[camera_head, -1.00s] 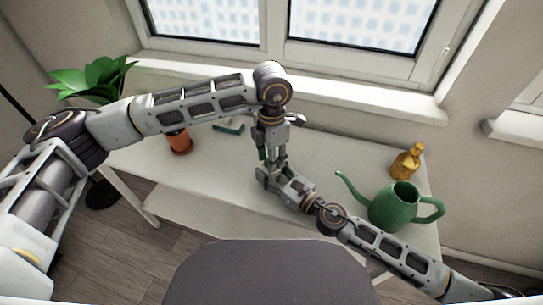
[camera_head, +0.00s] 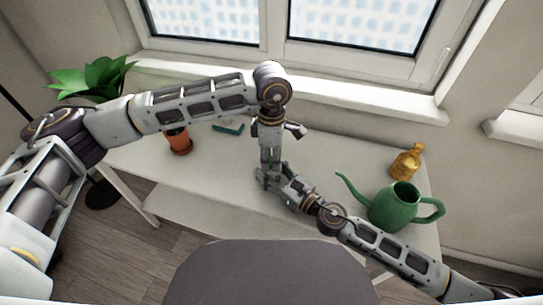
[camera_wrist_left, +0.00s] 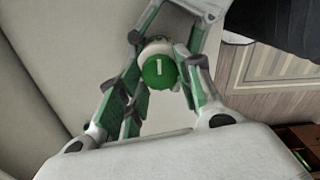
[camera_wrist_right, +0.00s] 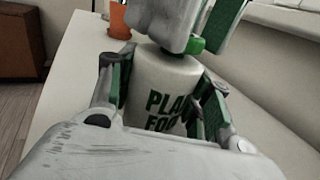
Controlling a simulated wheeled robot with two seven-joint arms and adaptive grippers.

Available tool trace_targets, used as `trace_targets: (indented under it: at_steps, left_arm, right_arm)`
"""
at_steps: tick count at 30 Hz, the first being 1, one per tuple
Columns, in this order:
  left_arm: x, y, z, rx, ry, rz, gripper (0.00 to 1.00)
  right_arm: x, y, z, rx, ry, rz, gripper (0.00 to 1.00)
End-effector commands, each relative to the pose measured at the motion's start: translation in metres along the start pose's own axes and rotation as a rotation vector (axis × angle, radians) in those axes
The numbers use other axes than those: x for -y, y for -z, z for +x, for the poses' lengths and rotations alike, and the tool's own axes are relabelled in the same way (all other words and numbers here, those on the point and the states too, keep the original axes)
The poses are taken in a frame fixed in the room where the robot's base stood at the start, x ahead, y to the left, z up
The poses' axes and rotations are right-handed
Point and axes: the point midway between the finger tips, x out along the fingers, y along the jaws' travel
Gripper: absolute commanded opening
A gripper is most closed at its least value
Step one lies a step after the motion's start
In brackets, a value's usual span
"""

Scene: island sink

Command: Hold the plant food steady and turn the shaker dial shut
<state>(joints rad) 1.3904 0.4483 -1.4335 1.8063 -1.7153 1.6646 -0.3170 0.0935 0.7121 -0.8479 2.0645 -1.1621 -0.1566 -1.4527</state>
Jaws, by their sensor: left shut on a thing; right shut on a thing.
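The plant food is a white container (camera_wrist_right: 165,85) with dark green lettering, upright in the right wrist view. Its green dial (camera_wrist_left: 158,72) shows in the left wrist view with a white line mark, which points roughly up and down there. My left gripper (camera_head: 268,165) comes from above and is shut on the dial, a finger on each side. My right gripper (camera_head: 265,180) comes from the right and is shut around the container's body, low over the table. In the head view the grippers hide nearly all of the container.
A green watering can (camera_head: 393,207) stands on the white table (camera_head: 215,195) to the right, its spout towards my right arm. An amber bottle (camera_head: 406,162) is behind it. A terracotta pot (camera_head: 180,142) and a green-edged item (camera_head: 229,127) lie left and behind.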

Motion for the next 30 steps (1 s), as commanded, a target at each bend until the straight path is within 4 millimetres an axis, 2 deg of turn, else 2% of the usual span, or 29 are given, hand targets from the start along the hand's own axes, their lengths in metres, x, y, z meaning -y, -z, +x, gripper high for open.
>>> trace_targets:
  at_steps: [14, 15, 20, 30]
  left_arm:
    - [-0.0006, 0.0008, -0.0003, -0.001, -0.001, 0.018, 0.11]
    - [-0.0006, 0.0008, -0.0003, -0.001, -0.001, 0.018, 0.38]
    - [-0.0005, 0.0006, -0.0002, -0.001, -0.001, 0.017, 0.58]
    - [-0.0002, 0.0001, -0.0005, 0.000, 0.000, 0.017, 0.58]
  right_arm:
    - [0.0002, 0.0007, -0.0003, -0.001, 0.000, 0.000, 0.22]
    - [0.0002, 0.0007, -0.0003, -0.001, 0.000, 0.000, 0.22]
    - [0.0001, 0.0007, -0.0003, -0.001, 0.000, 0.000, 0.22]
    - [-0.0001, 0.0007, -0.0002, -0.001, 0.000, 0.000, 0.22]
